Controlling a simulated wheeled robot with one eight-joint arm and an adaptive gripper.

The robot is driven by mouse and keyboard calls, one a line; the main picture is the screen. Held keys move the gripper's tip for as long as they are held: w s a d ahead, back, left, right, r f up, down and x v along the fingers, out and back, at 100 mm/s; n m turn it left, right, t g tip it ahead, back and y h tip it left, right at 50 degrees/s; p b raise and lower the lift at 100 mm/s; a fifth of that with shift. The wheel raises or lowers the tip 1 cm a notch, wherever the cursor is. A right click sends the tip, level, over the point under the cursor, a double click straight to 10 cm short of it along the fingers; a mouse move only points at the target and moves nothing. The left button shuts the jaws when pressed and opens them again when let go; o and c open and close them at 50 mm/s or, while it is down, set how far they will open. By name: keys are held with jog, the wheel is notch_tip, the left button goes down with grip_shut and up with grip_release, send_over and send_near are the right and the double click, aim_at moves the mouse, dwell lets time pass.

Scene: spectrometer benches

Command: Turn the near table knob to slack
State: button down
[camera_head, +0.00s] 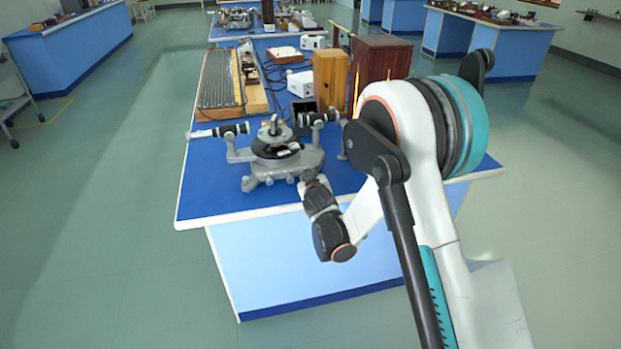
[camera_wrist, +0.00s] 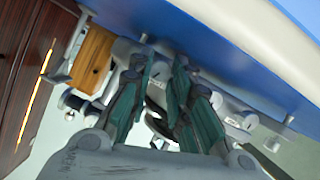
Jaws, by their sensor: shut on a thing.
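The grey spectrometer (camera_head: 262,168) stands on the near end of the blue-topped bench, with a dark round table and a prism-like piece (camera_head: 273,126) on top. One tube (camera_head: 218,131) points left and another (camera_head: 320,118) points right. My gripper (camera_head: 307,178) is at the spectrometer's near right side, low by its base. In the wrist view the teal fingers of my gripper (camera_wrist: 160,82) close in against the grey spectrometer body (camera_wrist: 130,55). They are shut on a small part there, in keeping with the near table knob, which the fingers mostly hide.
The bench's blue top (camera_head: 215,195) is clear at the front left. Behind the spectrometer stand a wooden block (camera_head: 330,80), a dark brown cabinet (camera_head: 380,62) and a long grooved grey board (camera_head: 217,80). The floor left of the bench is free.

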jog(key=n, duration=0.1)
jog(key=n+t+h, duration=0.1)
jog(key=n+h, duration=0.1)
jog(key=shift+s+a+f+n, duration=0.1)
jog(key=shift+a+n, duration=0.15)
jog(key=shift+n, duration=0.15)
dwell(0.4)
jog(key=c, duration=1.5)
grip_release()
jog(key=shift+o, duration=0.2)
jog(key=v, duration=0.8)
jog(key=shift+f, duration=0.2)
